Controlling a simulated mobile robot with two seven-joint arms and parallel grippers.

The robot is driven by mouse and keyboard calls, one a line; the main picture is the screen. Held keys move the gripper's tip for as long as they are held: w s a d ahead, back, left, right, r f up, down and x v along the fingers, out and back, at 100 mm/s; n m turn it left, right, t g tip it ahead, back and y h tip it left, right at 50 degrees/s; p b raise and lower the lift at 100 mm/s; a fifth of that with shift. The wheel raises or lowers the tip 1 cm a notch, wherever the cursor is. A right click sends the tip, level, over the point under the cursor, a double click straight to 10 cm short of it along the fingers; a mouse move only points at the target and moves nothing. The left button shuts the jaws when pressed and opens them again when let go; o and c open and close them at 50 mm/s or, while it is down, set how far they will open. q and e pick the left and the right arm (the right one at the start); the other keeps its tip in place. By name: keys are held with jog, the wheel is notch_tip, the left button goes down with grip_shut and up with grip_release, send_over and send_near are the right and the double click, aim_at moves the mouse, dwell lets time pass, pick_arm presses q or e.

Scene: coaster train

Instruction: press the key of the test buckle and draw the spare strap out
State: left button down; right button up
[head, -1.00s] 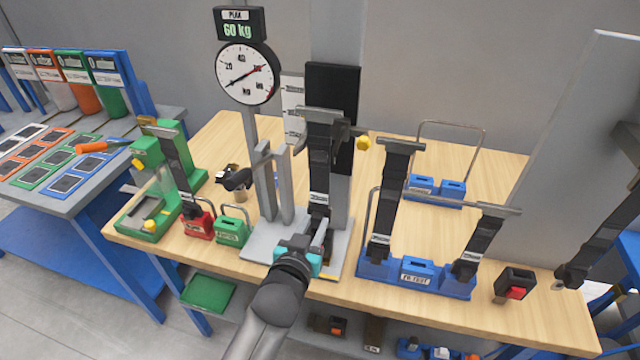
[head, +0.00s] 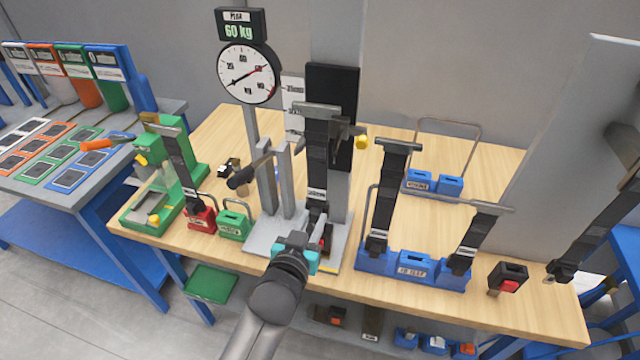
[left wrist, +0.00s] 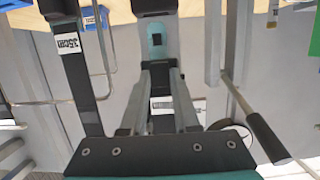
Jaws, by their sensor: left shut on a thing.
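A black strap (head: 316,150) hangs from a metal bar on the test stand; its lower end goes down to the stand's grey base (head: 262,240). My left gripper (head: 313,238) is at this lower end, with its teal body at the bench's front edge. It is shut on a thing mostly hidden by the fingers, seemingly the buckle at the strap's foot. A bit of red shows beside the fingers. In the left wrist view the two fingers (left wrist: 162,100) reach to a dark block with a pale teal face (left wrist: 157,40). My right gripper is not seen.
A gauge (head: 246,73) under a 60 kg display stands behind. A black-handled lever (head: 240,178) is left of the posts. A blue rack (head: 376,262) with straps and a loose buckle with a red key (head: 508,279) are to the right. Red (head: 200,219) and green blocks (head: 234,222) are left.

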pick_arm(q)
jog(key=s+a+p, duration=0.3)
jog(key=s+p, duration=0.1)
jog(key=s, duration=0.6)
dwell(0.9)
